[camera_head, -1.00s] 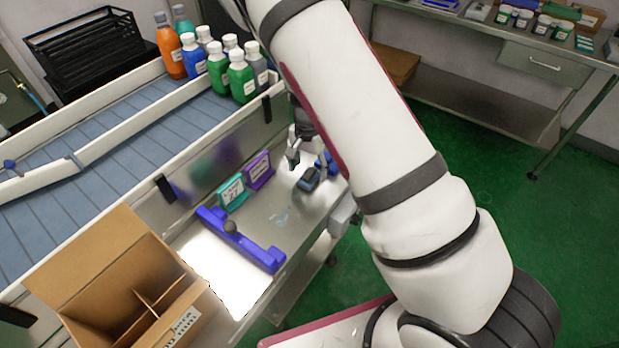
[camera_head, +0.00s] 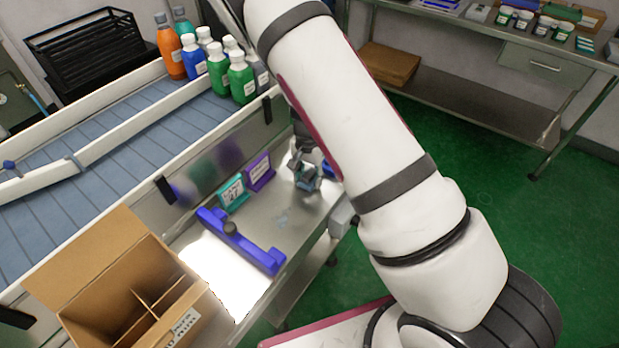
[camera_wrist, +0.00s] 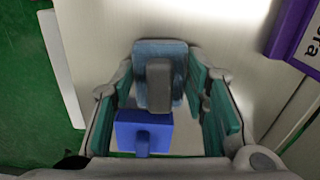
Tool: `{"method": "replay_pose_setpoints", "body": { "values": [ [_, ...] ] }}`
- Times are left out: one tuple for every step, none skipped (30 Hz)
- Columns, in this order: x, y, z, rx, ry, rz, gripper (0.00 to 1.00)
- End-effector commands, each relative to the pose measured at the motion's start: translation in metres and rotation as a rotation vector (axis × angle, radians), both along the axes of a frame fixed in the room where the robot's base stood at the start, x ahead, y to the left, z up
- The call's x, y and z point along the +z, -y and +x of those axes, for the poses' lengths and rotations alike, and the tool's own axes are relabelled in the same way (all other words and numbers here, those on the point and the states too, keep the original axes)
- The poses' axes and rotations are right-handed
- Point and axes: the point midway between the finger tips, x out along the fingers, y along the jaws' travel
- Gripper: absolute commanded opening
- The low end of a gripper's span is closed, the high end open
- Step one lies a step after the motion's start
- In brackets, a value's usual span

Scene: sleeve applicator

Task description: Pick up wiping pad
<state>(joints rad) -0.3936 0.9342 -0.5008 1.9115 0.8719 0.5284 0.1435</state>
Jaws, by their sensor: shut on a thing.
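The wiping pad (camera_wrist: 174,99) is light blue with a grey raised grip on top. In the wrist view it sits between the tips of my gripper (camera_wrist: 160,82), whose teal-lined fingers flank it on both sides. My gripper is shut on it. In the head view my gripper (camera_head: 303,163) is low over the steel bench, with the pad (camera_head: 307,184) at its fingertips, partly hidden. I cannot tell whether the pad touches the bench. A bright blue block (camera_wrist: 143,132) shows between the fingers, nearer the wrist camera.
A purple sign (camera_head: 259,172) and a teal sign (camera_head: 232,192) stand left of my gripper. A blue bar fixture (camera_head: 240,241) lies beside a lit panel (camera_head: 220,275). An open carton (camera_head: 110,265) is at the front left. The conveyor (camera_head: 130,125) runs behind.

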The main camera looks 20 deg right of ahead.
Motion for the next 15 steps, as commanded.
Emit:
{"method": "replay_pose_setpoints", "body": {
  "values": [
    [0.0, 0.0, 0.0, 0.0, 0.0, 0.0, 0.13],
    [0.001, 0.0, 0.0, 0.0, 0.0, 0.0, 0.13],
    [0.002, 0.0, 0.0, 0.0, 0.001, 0.001, 0.13],
    [0.003, 0.0, 0.0, 0.0, 0.001, 0.001, 0.13],
    [0.004, 0.0, 0.0, 0.0, 0.001, 0.001, 0.13],
    [0.007, 0.0, 0.0, 0.0, 0.002, 0.001, 0.13],
    [0.009, 0.0, 0.0, 0.0, 0.002, 0.001, 0.13],
    [0.012, 0.0, 0.0, 0.0, 0.001, 0.001, 0.13],
    [0.016, 0.0, 0.0, 0.0, 0.002, 0.001, 0.13],
    [0.019, 0.0, 0.001, 0.0, 0.002, 0.002, 0.13],
    [0.024, 0.0, 0.001, 0.001, 0.003, 0.001, 0.13],
    [0.029, 0.0, 0.001, 0.0, 0.004, 0.0, 0.13],
    [0.034, 0.0, 0.001, 0.0, 0.004, 0.0, 0.13],
    [0.04, 0.0, 0.001, 0.001, 0.004, 0.0, 0.13],
    [0.037, 0.002, -0.011, -0.003, -0.003, 0.002, 0.13]
  ]
}}
